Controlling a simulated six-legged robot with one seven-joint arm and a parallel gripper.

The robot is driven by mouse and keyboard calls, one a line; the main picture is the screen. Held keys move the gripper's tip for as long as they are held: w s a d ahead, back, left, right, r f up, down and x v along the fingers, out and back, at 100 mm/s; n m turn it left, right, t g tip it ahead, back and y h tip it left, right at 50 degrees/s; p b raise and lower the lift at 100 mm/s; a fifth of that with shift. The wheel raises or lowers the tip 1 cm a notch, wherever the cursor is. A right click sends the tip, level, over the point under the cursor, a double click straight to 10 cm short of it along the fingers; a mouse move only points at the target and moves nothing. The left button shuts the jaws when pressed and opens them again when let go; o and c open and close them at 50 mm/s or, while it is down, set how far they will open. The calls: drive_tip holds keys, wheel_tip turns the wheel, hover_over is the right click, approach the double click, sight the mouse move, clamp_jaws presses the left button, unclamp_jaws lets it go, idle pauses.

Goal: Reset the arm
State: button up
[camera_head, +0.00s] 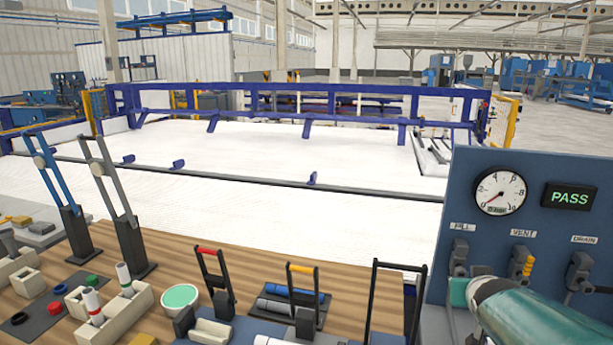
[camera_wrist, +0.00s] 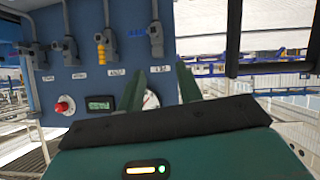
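My gripper (camera_wrist: 161,72) shows in the wrist view as two dark green fingers standing apart. It is open, with nothing between the fingertips. Behind and between the fingers is the blue test panel (camera_wrist: 80,80), with part of its round gauge (camera_wrist: 150,100) hidden by a finger. In the head view my teal arm reaches in from the lower right corner, in front of the lower part of the panel (camera_head: 465,200). My fingertips cannot be made out there.
The panel carries a green PASS display (camera_head: 569,197) and several valve handles, including the VENT handle (camera_head: 520,262). A blue-railed white area lies beyond.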

drive_tip(key=s+a+f+n+g+y, duration=0.2)
drive_tip(key=s+a+n+g+y, duration=0.1)
drive_tip(key=s+a, duration=1.6)
drive_tip(key=shift+s+a+f+g+y, duration=0.15)
drive_tip(key=shift+s+a+g+y, duration=0.25)
drive_tip(key=shift+g+y, duration=0.65)
